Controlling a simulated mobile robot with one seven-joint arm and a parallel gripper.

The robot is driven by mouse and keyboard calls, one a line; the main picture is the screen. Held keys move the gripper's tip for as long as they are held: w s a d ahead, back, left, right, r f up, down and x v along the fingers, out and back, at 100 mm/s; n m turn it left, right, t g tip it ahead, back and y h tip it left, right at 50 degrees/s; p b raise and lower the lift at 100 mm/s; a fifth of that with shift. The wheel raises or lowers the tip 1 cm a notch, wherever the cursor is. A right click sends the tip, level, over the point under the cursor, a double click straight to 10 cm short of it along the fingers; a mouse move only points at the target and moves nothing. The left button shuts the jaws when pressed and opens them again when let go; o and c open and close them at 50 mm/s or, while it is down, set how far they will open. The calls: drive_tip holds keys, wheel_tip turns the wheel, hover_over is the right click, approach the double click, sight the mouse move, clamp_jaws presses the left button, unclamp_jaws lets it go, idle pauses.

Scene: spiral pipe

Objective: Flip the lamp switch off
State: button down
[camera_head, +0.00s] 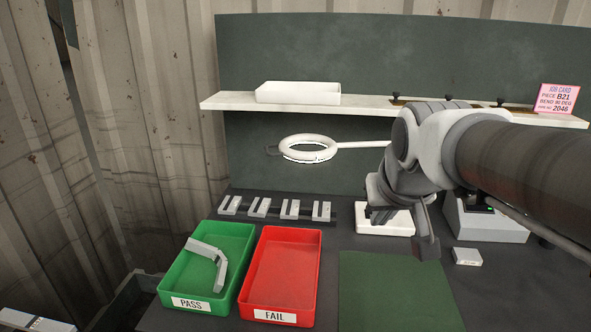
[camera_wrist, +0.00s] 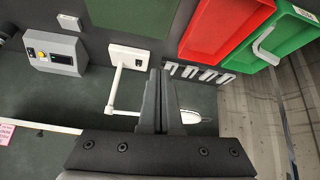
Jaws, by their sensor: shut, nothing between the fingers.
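The white ring lamp (camera_head: 309,149) hangs in front of the dark back panel, and its thin arm runs right behind my arm. I cannot tell whether it is lit. Its white base (camera_head: 388,229) stands on the bench, partly covered by my gripper (camera_head: 402,226). In the wrist view the lamp base (camera_wrist: 128,57) shows a small dark mark, too small to read as a switch position. The lamp post rises from it beside my fingers, and part of the ring (camera_wrist: 194,117) shows behind them. My gripper (camera_wrist: 160,72) is shut and empty, near the base, with no clear contact.
A red FAIL tray (camera_head: 281,275) is empty. A slotted rack (camera_head: 275,209) lies behind them. A grey control box (camera_head: 487,221) stands right of the base. A shelf (camera_head: 370,107) crosses above. The green mat (camera_head: 397,290) is clear.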

drive_tip(key=w+d+f+t+b, duration=0.1)
drive_tip(key=w+d+f+b, duration=0.2)
drive_tip(key=w, duration=0.6)
drive_tip(key=w+d+f+m+t+b, duration=0.1)
drive_tip(key=w+d+f+b, duration=0.3)
drive_tip(key=w, duration=0.5)
drive_tip(key=w+d+f+t+h+b, duration=0.1)
drive_tip(key=w+d+f+b, duration=0.3)
drive_tip(key=w, duration=0.6)
drive_tip(key=shift+f+m+b, duration=0.3)
drive_tip(key=shift+f+b, duration=0.65)
drive_tip(key=shift+f, duration=0.25)
drive_tip(key=shift+w, duration=0.1)
drive_tip(key=b+x, duration=0.2)
drive_tip(key=x, duration=0.7)
drive_tip(key=shift+w+f, duration=0.2)
drive_tip(key=shift+f, duration=0.15)
drive_tip(key=f+b, duration=0.1)
drive_tip(key=f, duration=0.2)
drive_tip(key=shift+w+d+f+b, duration=0.1)
drive_tip(key=shift+w+d+b, duration=0.05)
drive_tip(key=shift+w+b, duration=0.25)
drive_tip(key=shift+f, duration=0.4)
